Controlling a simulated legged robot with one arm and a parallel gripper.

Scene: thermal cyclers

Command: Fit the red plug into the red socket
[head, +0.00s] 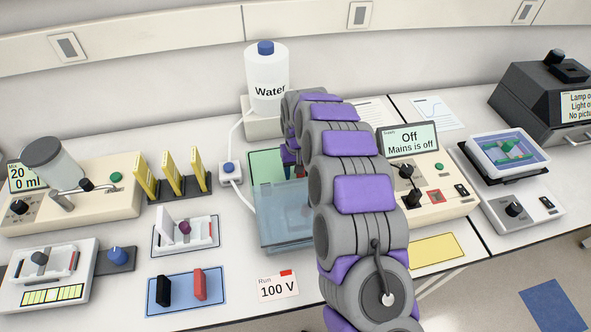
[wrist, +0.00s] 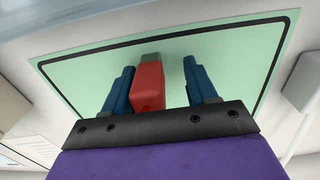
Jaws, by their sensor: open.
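In the wrist view a red plug-like block (wrist: 148,88) with a dark grey end lies between the two blue fingers of my gripper (wrist: 159,66), closer to the left finger. The fingers are apart, with a clear gap on the right of the block. Behind it is a green mat (wrist: 85,68). In the head view my arm hides most of the gripper. A red piece (head: 200,284) and a black piece (head: 163,291) stand on a blue mat (head: 215,306). A small red square, possibly the red socket (head: 436,196), shows on the supply box (head: 452,208), whose screen reads Off.
A clear bluish tank (head: 283,228) stands left of my arm, in front of the green mat (head: 263,163). A water bottle (head: 267,85) stands behind. Yellow holders (head: 172,178) and a white tray (head: 168,243) are at left. A yellow mat (head: 437,249) lies bare at right.

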